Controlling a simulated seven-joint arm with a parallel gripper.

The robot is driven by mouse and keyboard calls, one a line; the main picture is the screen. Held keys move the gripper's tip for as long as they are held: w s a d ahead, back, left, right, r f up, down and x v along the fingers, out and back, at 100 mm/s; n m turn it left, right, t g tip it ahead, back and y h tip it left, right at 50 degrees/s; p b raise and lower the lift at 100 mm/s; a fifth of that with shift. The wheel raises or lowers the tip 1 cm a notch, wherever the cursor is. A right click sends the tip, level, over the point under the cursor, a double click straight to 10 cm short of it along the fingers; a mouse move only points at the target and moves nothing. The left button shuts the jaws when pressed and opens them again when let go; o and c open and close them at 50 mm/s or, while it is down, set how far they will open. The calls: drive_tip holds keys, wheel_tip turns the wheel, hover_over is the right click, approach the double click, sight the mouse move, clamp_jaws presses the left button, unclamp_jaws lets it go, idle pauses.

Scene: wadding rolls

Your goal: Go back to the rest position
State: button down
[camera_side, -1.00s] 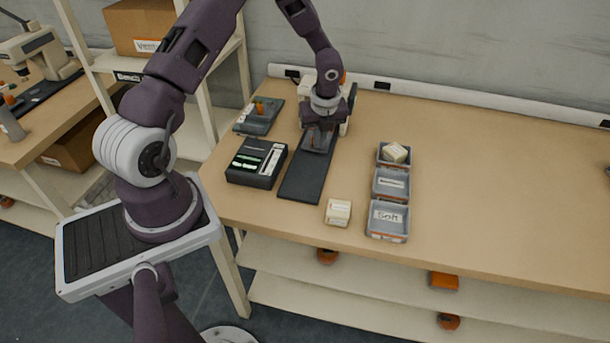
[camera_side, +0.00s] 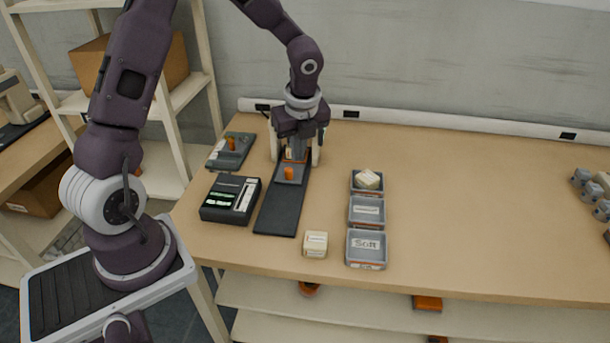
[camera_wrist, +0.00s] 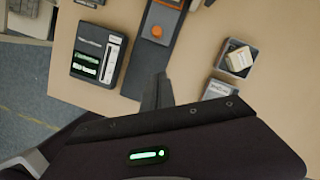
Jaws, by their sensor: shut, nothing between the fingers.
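My gripper (camera_side: 300,142) hangs above the far end of the long dark plate (camera_side: 280,210), clear of it. Its fingers are shut and empty, and in the wrist view they show as dark tips (camera_wrist: 158,90). An orange round piece (camera_side: 289,173) on the plate lies below the gripper; it also shows in the wrist view (camera_wrist: 157,31). One cream wadding block (camera_side: 367,179) rests in the farthest grey tray. Another cream block (camera_side: 315,243) sits on the table beside the nearest tray, labelled "Soft" (camera_side: 366,263).
A middle grey tray (camera_side: 367,223) stands between the other two. A black box with green displays (camera_side: 231,199) is left of the plate. A grey-green device with an orange knob (camera_side: 231,151) stands behind it. The table right of the trays is largely clear; grey parts (camera_side: 590,190) lie at the far right.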

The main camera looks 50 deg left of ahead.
drive_tip(key=s+d+r+n+t, duration=0.2)
drive_tip(key=s+d+r+n, duration=0.4)
drive_tip(key=s+r+n, duration=0.65)
drive_tip(key=s+d+r+n+t+h, duration=0.2)
drive_tip(key=s+d+r+n, duration=0.2)
drive_tip(key=s+d+n, duration=0.3)
drive_tip(key=s+n, duration=0.1)
drive_tip(key=s, duration=0.2)
drive_tip(key=shift+s+r+t+h, duration=0.3)
drive_tip(key=shift+h, duration=0.1)
drive_tip(key=shift+d, duration=0.1)
